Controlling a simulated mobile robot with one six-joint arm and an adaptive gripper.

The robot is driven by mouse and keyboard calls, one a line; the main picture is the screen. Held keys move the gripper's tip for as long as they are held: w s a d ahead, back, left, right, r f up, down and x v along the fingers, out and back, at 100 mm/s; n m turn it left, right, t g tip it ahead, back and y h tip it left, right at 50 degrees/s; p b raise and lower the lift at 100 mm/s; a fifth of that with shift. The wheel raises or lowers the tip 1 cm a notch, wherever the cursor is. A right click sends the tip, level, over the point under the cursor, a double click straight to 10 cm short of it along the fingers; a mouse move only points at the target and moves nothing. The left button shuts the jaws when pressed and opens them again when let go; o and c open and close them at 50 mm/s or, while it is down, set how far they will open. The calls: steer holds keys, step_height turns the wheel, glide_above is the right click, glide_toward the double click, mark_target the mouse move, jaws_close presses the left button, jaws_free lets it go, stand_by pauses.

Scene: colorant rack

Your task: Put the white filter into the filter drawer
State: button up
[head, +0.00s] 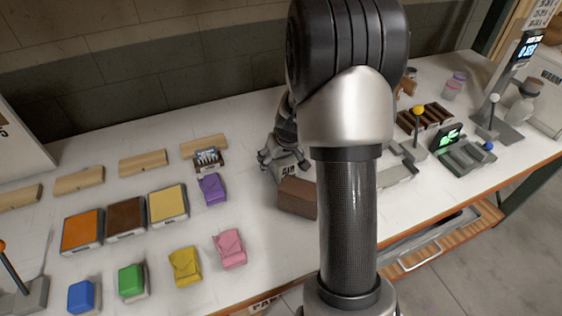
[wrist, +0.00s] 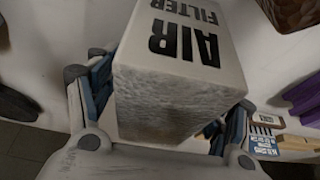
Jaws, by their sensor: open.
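The white filter (wrist: 180,95) is a pale block with AIR FILTER in black letters. It fills the middle of the wrist view and shows partly in the head view (head: 290,169), at the end of my arm. My gripper (head: 282,160) is over it, with blue-padded fingers on either side of the block in the wrist view (wrist: 160,108). The jaws are open; whether a pad touches the filter I cannot tell. I cannot identify the filter drawer for certain; a tray-like part with a handle (head: 420,257) shows below the table's front edge.
A brown block (head: 297,198) stands close in front of the filter. A purple packet (head: 212,189) and a small labelled rack (head: 209,159) are to the left. Coloured blocks and packets fill the left table. Trays and knobbed levers (head: 418,112) stand right. My arm hides the middle.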

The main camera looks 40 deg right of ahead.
steer(key=shift+c, duration=0.3)
steer(key=c, duration=1.2)
steer(key=shift+r, duration=0.1)
